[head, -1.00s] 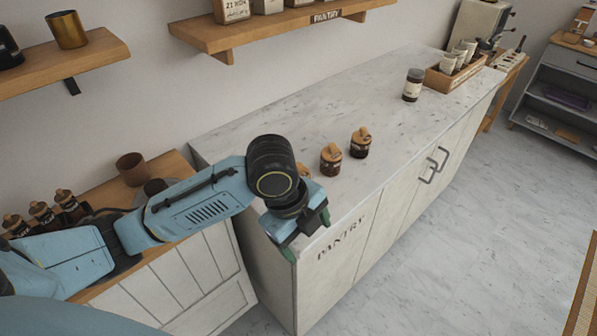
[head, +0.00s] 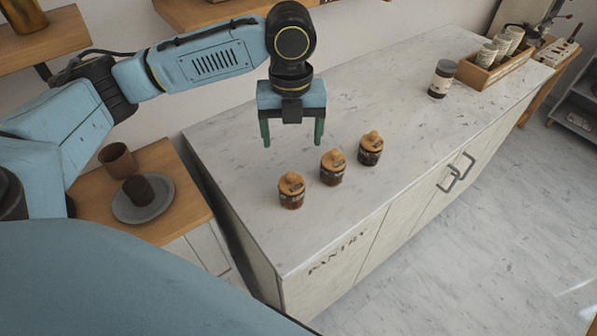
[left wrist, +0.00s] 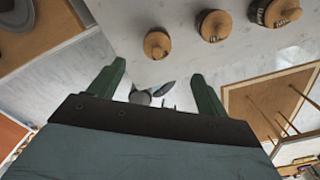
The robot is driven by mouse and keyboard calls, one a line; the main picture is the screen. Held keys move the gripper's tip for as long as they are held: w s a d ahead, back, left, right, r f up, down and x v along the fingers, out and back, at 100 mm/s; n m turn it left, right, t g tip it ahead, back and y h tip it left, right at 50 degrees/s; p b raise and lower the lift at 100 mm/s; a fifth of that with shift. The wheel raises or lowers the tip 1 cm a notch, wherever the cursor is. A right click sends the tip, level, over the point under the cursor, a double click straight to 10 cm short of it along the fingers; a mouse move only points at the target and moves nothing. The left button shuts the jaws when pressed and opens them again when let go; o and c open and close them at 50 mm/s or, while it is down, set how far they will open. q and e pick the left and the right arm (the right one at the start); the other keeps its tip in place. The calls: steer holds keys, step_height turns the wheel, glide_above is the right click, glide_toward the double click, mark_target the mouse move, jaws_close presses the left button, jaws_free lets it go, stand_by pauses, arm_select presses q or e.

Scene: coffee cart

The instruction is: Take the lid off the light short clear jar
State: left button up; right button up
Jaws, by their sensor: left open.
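Three short jars with wooden lids stand in a row on the marble counter: the left jar (head: 291,198), the middle jar (head: 332,175) and the right jar (head: 369,155). All have dark contents or bodies; I cannot tell which is the light clear one. Each lid is on. My left gripper (head: 292,142) is open and empty, pointing down above the counter, behind and above the left jar. In the left wrist view, three round lids (left wrist: 157,44) (left wrist: 213,26) (left wrist: 276,12) show beyond the open fingers (left wrist: 158,72). My right gripper is not in view.
At left, a wooden side surface (head: 92,200) holds a brown cup (head: 118,159) and a plate (head: 145,208). The counter around the jars is clear.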

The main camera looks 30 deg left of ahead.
arm_select(q)
glide_above(291, 173)
step_height(291, 173, down, 5)
steer(key=shift+w+f, duration=0.1)
steer(key=shift+f, duration=0.25)
step_height(291, 173, down, 2)
steer(key=shift+f, duration=0.2)
step_height(291, 173, down, 2)
steer(key=shift+f, duration=0.6)
steer(key=c, duration=1.1)
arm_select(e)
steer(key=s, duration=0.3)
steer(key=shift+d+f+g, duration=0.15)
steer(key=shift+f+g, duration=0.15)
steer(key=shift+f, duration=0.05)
